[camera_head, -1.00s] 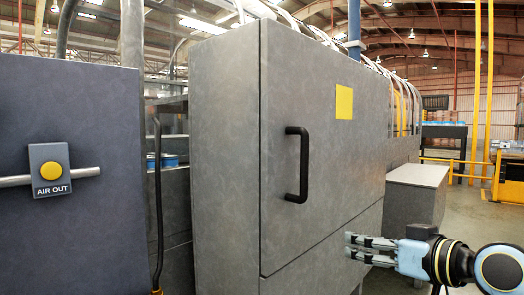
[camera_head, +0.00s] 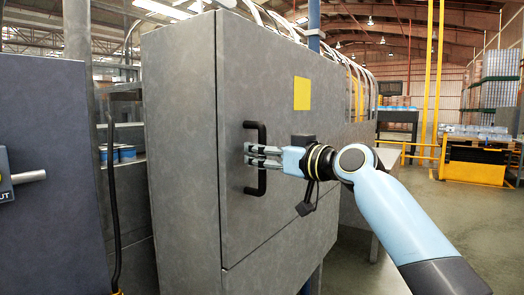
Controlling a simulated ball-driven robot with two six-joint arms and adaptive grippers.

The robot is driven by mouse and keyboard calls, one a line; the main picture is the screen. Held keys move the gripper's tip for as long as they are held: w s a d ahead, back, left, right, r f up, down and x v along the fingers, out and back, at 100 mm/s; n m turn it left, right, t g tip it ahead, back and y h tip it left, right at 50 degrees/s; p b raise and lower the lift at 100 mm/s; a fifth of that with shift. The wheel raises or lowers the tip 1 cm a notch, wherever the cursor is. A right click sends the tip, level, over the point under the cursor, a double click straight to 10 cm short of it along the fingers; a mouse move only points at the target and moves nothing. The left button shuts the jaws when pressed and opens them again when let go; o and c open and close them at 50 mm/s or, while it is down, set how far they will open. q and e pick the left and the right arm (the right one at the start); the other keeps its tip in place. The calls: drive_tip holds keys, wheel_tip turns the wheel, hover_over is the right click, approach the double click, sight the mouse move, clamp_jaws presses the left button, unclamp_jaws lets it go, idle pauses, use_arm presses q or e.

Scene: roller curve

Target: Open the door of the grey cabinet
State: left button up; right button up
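The grey cabinet (camera_head: 182,170) stands in the middle of the head view. Its door (camera_head: 280,200) is flush with the front and looks shut. A black vertical bar handle (camera_head: 261,183) is on the door near its left edge. My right gripper (camera_head: 250,155) reaches in from the right at the handle's height. Its two fingers lie across the middle of the handle and hide that part. The fingers show a gap between them, so it looks open. Whether they touch the handle I cannot tell. My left gripper is out of view.
A dark panel box (camera_head: 45,180) with a cut-off button plate stands at the left. A yellow square (camera_head: 302,93) is on the door's upper part. Open floor (camera_head: 470,230) lies to the right, with yellow posts and railings behind.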

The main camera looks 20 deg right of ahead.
drive_tip(key=shift+w+a, duration=0.1)
drive_tip(key=shift+w, duration=0.05)
drive_tip(key=shift+c, duration=0.5)
clamp_jaws()
